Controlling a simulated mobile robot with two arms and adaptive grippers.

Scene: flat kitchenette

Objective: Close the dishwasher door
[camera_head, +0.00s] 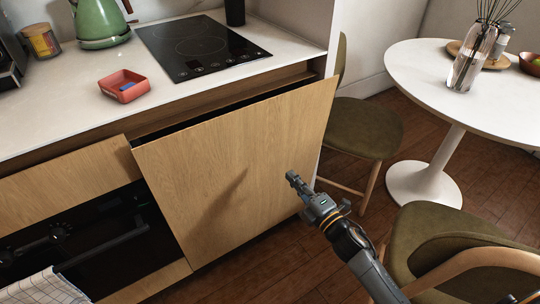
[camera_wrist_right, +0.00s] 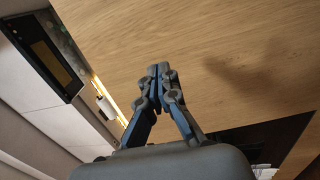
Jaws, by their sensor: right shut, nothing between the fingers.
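The dishwasher door (camera_head: 232,165) is a light wood panel under the counter. It is tilted slightly outward at the top, with a dark gap behind its upper edge. My right gripper (camera_head: 291,177) is in front of the door's right part, fingers toward the panel. I cannot tell whether the fingertips touch it. In the right wrist view, the gripper (camera_wrist_right: 158,72) has its fingers together and empty, with the wood panel (camera_wrist_right: 215,50) filling much of the picture. My left gripper is not in view.
A black oven (camera_head: 75,240) with a towel (camera_head: 45,288) is left of the door. The counter holds a hob (camera_head: 200,47), a red dish (camera_head: 124,86) and a green kettle (camera_head: 99,22). Two chairs (camera_head: 355,127) (camera_head: 450,245) and a round white table (camera_head: 430,75) stand at right.

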